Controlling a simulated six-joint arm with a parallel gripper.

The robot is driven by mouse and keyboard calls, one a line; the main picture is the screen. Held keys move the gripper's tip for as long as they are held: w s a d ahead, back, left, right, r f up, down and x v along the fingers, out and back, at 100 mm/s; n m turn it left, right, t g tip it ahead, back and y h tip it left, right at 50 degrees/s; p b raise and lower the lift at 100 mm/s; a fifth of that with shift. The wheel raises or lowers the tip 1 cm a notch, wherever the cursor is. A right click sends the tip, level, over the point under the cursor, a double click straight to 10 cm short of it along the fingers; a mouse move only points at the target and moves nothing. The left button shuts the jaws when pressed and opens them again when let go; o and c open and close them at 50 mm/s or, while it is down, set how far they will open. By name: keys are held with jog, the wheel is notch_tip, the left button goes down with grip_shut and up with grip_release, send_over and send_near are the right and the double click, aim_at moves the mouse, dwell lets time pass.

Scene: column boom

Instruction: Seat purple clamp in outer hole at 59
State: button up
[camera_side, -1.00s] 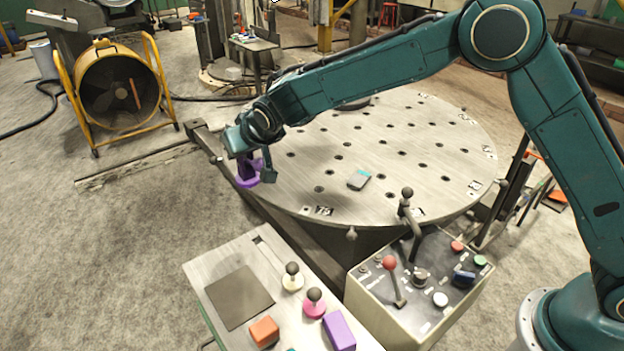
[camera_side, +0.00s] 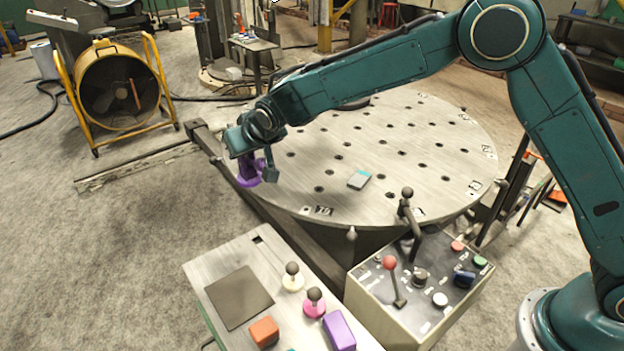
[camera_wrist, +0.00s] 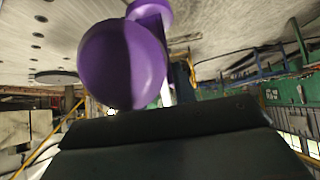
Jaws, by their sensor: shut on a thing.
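A purple clamp (camera_side: 246,171) is at the left edge of the round table (camera_side: 330,208) in the side view. My gripper (camera_side: 256,163) is shut on it from above. The clamp's base is low, at or just over the tabletop; I cannot tell whether it touches. The hole under it is hidden. In the wrist view the clamp's round purple end (camera_wrist: 122,65) fills the upper middle, with a dark gripper part below it. The table has several dark holes in rings; a plate by its front rim reads something like 75.
A small grey and teal block (camera_side: 359,179) lies on the table. In front stand a bench (camera_side: 215,270) with knobs and coloured blocks, and a control box (camera_side: 415,290) with levers. A yellow fan (camera_side: 118,90) stands at the left. The table's middle is mostly clear.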

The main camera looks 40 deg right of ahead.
jog(key=w+d+f+n, duration=0.15)
jog(key=d+f, duration=0.25)
jog(key=d, duration=0.8)
jog(key=s+d+f, duration=0.1)
jog(key=s+d, duration=0.2)
jog(key=d, duration=0.6)
jog(key=s+d+f+n+y, duration=0.1)
jog(key=s+d, duration=0.3)
jog(key=d, duration=0.6)
jog(key=s+d+f+y, duration=0.1)
jog(key=s+d+f, duration=0.1)
jog(key=d, duration=0.8)
jog(key=shift+s+f+n, duration=0.35)
jog(key=shift+s, duration=0.35)
jog(key=shift+f, duration=0.1)
notch_tip(320, 180, down, 6)
jog(key=shift+f, duration=2.35)
jog(key=o, duration=0.7)
